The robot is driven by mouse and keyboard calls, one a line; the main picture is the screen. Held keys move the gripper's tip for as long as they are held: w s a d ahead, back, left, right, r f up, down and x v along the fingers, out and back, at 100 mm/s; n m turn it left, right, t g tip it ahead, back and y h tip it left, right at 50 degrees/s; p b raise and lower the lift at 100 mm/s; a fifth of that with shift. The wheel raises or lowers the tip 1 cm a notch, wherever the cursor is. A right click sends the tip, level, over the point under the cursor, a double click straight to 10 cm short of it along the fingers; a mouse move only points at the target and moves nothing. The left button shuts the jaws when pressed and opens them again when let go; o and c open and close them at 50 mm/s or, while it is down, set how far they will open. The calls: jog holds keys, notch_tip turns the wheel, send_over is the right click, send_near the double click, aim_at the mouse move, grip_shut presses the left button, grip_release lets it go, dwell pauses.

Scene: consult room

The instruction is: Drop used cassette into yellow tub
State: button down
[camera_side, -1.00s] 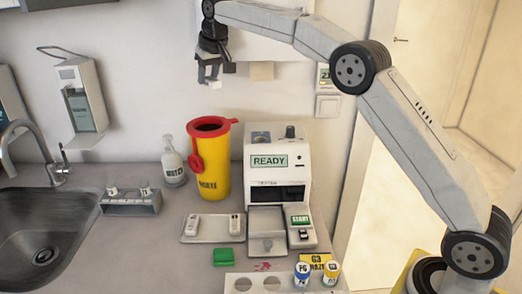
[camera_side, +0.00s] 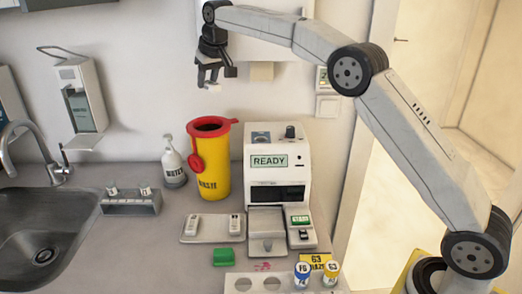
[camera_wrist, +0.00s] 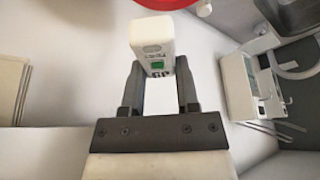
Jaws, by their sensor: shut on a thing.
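My gripper (camera_side: 208,78) is high above the counter, over the yellow tub. It is shut on a white cassette (camera_wrist: 153,45) with a small green square and dark lettering, which shows between the fingers in the wrist view. In the side view the cassette is too small to make out clearly. The yellow tub (camera_side: 209,172) has a red rim and a dark round opening, and stands upright on the counter below my gripper. Part of its red rim (camera_wrist: 172,3) shows at the top edge of the wrist view.
A white analyser (camera_side: 277,165) reading READY stands right of the tub, its drawer out. A tray (camera_side: 212,239) with two white cassettes lies in front. A sink (camera_side: 40,230) is at the left; a wall dispenser (camera_side: 80,95) hangs above.

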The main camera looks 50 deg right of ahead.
aim_at(212, 83)
jog(key=shift+f, duration=2.15)
jog(key=shift+c, duration=1.3)
grip_release()
jog(key=shift+v, duration=3.9)
jog(key=shift+s, duration=0.1)
jog(key=shift+f, duration=0.15)
